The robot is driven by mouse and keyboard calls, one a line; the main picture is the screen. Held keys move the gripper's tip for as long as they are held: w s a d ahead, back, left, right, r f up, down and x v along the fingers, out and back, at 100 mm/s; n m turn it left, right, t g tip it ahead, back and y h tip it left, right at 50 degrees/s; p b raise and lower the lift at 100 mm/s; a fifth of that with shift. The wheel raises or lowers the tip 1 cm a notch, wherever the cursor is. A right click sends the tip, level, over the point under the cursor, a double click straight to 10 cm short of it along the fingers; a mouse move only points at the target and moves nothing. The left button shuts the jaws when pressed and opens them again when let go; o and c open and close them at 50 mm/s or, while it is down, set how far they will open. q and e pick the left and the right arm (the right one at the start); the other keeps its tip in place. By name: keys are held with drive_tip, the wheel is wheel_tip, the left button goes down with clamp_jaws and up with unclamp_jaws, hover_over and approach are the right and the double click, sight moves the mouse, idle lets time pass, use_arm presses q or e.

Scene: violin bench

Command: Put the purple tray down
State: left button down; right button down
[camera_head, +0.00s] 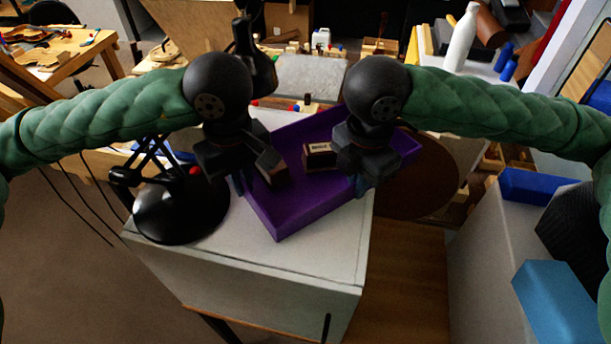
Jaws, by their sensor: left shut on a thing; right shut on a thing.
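The purple tray (287,217) is in the middle of the head view, over the white-topped cabinet (225,258). It lies at an angle, and its right end reaches past the cabinet's right edge. A small brown box with a pale label (320,155) is in the tray. My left gripper (256,180) is shut on the tray's left side. My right gripper (358,182) is shut on the tray's near right side. Both fingertips are partly hidden by the gripper bodies. I cannot tell whether the tray's underside touches the cabinet top.
A black lamp with a round base (180,215) stands on the cabinet close left of the tray. A round brown surface (425,185) is right of the cabinet. A white bottle (461,40) stands at the back right. The cabinet's front strip is clear.

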use_arm(q)
drive_tip(key=shift+s+f+b, duration=0.2)
drive_tip(key=shift+f, duration=0.4)
drive_tip(key=shift+s+f+b, duration=0.15)
drive_tip(key=shift+f, duration=0.4)
use_arm(e)
drive_tip(key=shift+s+f, duration=0.15)
drive_tip(key=shift+f, duration=0.55)
use_arm(q)
drive_tip(key=c, duration=1.6)
unclamp_jaws()
drive_tip(key=shift+s, duration=0.1)
use_arm(e)
drive_tip(key=c, duration=1.6)
unclamp_jaws()
use_arm(q)
drive_tip(key=shift+o, duration=0.2)
drive_tip(key=r, duration=0.8)
drive_tip(key=shift+w+r, duration=0.4)
drive_tip(key=shift+r, duration=0.65)
use_arm(e)
drive_tip(key=shift+r, duration=0.15)
use_arm(q)
drive_tip(key=shift+r, duration=0.1)
use_arm(e)
wheel_tip(320, 180, up, 12)
drive_tip(key=shift+a+f, duration=0.1)
drive_tip(key=shift+w, duration=0.2)
